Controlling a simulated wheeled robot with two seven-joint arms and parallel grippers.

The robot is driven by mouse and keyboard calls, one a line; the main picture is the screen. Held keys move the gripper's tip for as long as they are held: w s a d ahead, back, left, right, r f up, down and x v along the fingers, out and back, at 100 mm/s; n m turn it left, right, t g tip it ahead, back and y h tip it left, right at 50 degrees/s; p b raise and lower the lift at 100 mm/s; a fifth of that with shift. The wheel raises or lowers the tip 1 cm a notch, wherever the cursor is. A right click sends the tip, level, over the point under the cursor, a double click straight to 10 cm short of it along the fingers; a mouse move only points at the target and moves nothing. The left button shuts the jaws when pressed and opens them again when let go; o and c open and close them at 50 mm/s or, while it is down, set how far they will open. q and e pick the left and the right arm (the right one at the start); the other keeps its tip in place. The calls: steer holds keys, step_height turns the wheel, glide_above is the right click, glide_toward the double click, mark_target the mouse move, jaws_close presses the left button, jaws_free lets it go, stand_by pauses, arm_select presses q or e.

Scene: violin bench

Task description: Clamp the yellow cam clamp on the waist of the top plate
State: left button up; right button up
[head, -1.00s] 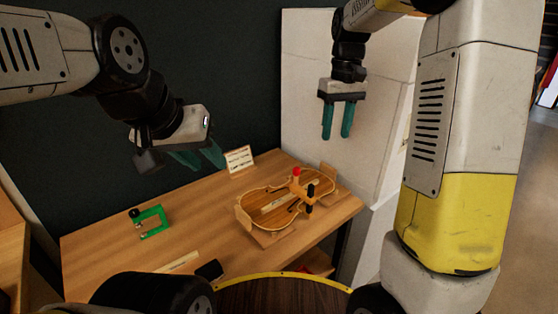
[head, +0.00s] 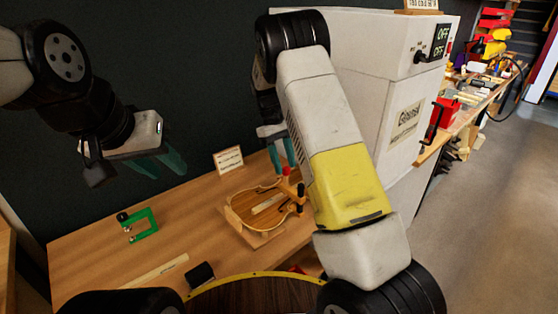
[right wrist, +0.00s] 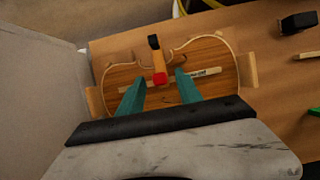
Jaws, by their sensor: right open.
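The violin top plate (head: 250,207) lies on the workbench in a wooden holder. A yellow-orange clamp (right wrist: 158,61) with a red end and a black end sits at the plate's waist; it also shows in the head view (head: 293,187). I cannot tell whether it grips the plate. My right gripper (right wrist: 159,78) is open above the plate, with the clamp's red end between its teal fingertips in the picture; contact is not clear. In the head view my own arm partly hides this gripper. My left gripper (head: 169,172) is open and empty, above the bench's left side.
A green clamp (head: 142,226) lies on the bench's left part. A pale wooden strip (head: 156,271) and a black block (head: 201,274) lie near the front edge. A small sign (head: 229,161) stands at the back. A white cabinet (head: 375,60) rises to the right.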

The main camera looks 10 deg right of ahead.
mark_target(286, 176)
steer(key=shift+x, duration=1.2)
jaws_close()
